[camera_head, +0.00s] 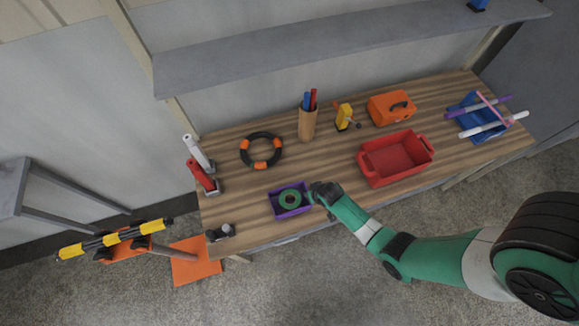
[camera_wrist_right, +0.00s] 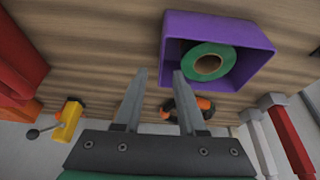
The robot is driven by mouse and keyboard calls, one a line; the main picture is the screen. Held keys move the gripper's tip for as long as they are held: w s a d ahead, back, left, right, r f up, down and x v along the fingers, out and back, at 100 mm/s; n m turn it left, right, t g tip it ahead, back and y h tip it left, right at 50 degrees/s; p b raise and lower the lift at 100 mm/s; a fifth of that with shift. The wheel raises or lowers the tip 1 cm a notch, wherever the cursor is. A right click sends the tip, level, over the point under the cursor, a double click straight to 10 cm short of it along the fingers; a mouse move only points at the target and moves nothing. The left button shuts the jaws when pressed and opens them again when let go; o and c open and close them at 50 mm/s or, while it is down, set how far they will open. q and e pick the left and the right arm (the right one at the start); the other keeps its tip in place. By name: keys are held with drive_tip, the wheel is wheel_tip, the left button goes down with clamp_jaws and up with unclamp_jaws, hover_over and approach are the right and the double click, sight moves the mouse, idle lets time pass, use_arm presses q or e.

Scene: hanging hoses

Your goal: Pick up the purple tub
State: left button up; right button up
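The purple tub (camera_head: 293,214) sits at the front left of the wooden bench. A green tape roll (camera_head: 290,199) lies inside it. My right gripper (camera_head: 318,192) is at the tub's right edge in the head view. In the right wrist view, my right gripper (camera_wrist_right: 160,74) has its fingers apart with nothing held. The near end of the purple tub's (camera_wrist_right: 215,28) left wall lies between the fingertips in that picture; I cannot tell whether they touch it. The green tape roll (camera_wrist_right: 209,64) shows in the tub. My left gripper is not in view.
The wooden bench (camera_head: 240,190) also carries a red bin (camera_head: 395,158), an orange toolbox (camera_head: 390,107), a black-orange ring (camera_head: 261,150), a brown cup with markers (camera_head: 308,124), and red (camera_head: 201,175) and white tubes. A grey shelf (camera_head: 330,45) runs above.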

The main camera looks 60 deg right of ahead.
drive_tip(key=b+x, duration=0.2)
drive_tip(key=x, duration=0.2)
drive_tip(key=shift+s+a+b, duration=0.1)
drive_tip(key=shift+a+b, duration=0.05)
drive_tip(key=shift+b, duration=0.25)
drive_tip(key=shift+f+b, duration=0.3)
drive_tip(key=shift+f, duration=0.05)
drive_tip(key=shift+w+r, duration=0.1)
drive_tip(key=shift+w, duration=0.1)
use_arm(q)
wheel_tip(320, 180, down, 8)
drive_tip(key=b, duration=0.3)
use_arm(e)
drive_tip(key=x, duration=0.5)
drive_tip(key=shift+w+d+f, duration=0.15)
drive_tip(key=shift+d+f, duration=0.15)
use_arm(q)
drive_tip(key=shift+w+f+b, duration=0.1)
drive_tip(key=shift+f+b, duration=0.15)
drive_tip(key=shift+b, duration=0.2)
use_arm(e)
drive_tip(key=shift+f, duration=0.25)
clamp_jaws()
